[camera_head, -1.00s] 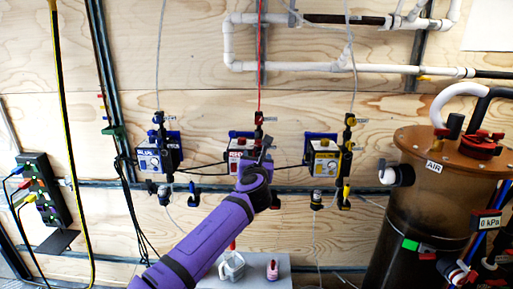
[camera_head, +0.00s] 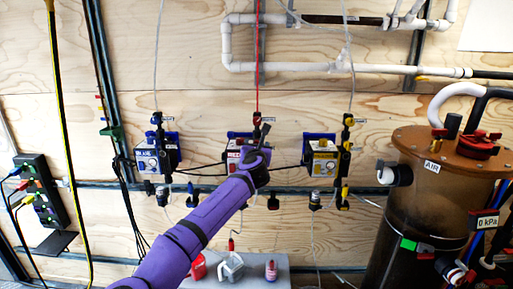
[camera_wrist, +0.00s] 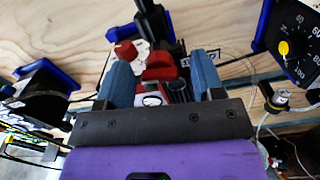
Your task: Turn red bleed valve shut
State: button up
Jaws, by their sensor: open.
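The middle wall unit, with a red label (camera_head: 233,150), is partly hidden behind my gripper (camera_head: 262,140). Red valve parts (camera_head: 257,117) show just above it on a dark upright fitting. In the wrist view, a red handle (camera_wrist: 162,66) lies between the two blue-grey fingers of my gripper (camera_wrist: 161,74). A second red knob (camera_wrist: 125,51) sits up and to the left, beside a black fitting. The fingers are open, one on each side of the red handle. I cannot tell whether either finger touches it, or which red part is the bleed valve.
A blue-labelled unit (camera_head: 149,160) is on the left and a yellow one (camera_head: 322,160) on the right. A brown-lidded tank (camera_head: 450,150) stands far right. A grey box (camera_head: 300,274) below holds a jug (camera_head: 231,267) and a red bottle (camera_head: 271,270).

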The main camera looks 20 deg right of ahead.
jog(key=c, duration=0.9)
jog(key=shift+m, duration=0.7)
jog(key=o, duration=0.9)
jog(key=shift+s, duration=0.1)
jog(key=v, duration=1)
jog(key=shift+s, duration=0.3)
jog(key=shift+a, duration=0.1)
